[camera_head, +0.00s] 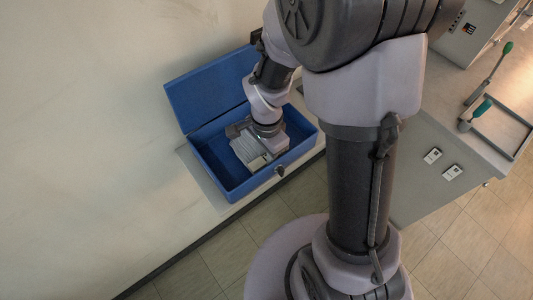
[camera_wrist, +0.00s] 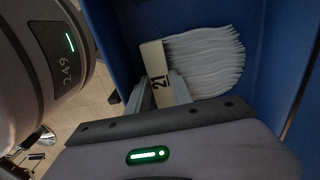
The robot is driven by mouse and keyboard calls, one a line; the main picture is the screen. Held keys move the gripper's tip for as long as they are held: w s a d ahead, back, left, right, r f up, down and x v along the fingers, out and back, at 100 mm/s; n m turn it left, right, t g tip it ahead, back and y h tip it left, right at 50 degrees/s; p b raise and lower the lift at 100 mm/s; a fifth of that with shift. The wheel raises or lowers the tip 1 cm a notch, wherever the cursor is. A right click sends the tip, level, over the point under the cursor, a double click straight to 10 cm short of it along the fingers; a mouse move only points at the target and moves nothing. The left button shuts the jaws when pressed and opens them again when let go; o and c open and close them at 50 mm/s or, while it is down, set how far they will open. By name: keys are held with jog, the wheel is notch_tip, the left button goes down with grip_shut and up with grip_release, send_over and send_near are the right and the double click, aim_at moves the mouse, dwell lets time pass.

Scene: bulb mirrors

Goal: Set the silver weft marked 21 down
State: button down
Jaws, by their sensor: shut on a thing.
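The silver weft marked 21 (camera_wrist: 205,62) has wavy silver-grey strands and a pale tab with the number 21. My gripper (camera_wrist: 162,92) is shut on the tab end, and the strands spread away from it to the right. In the head view the weft (camera_head: 247,152) is inside the open blue box (camera_head: 238,188), and my gripper (camera_head: 268,150) reaches down into it. I cannot tell whether the weft touches the box floor.
The box's blue lid (camera_head: 212,90) stands open toward the wall. A latch (camera_head: 280,170) is on the box's front side. Bare box floor shows left of the weft.

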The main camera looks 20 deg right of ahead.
jog(key=c, duration=1.4)
grip_release()
jog(key=shift+f, duration=0.1)
jog(key=shift+c, duration=0.2)
notch_tip(320, 180, up, 12)
jog(key=p, duration=0.5)
jog(key=s+a+r+n+t+y, duration=0.1)
jog(key=s+r+n+t, duration=0.2)
jog(key=s+r+n, duration=0.2)
jog(key=s+a+r+n+t+y, duration=0.1)
jog(key=s+r+n, duration=0.4)
jog(key=r, duration=0.5)
jog(key=shift+s+a+r+t+b, duration=0.2)
jog(key=shift+a+t+b, duration=0.1)
jog(key=shift+a+t, duration=0.55)
notch_tip(320, 180, down, 9)
jog(key=b, duration=0.8)
jog(key=shift+r+b, duration=0.2)
jog(key=shift+b, duration=0.1)
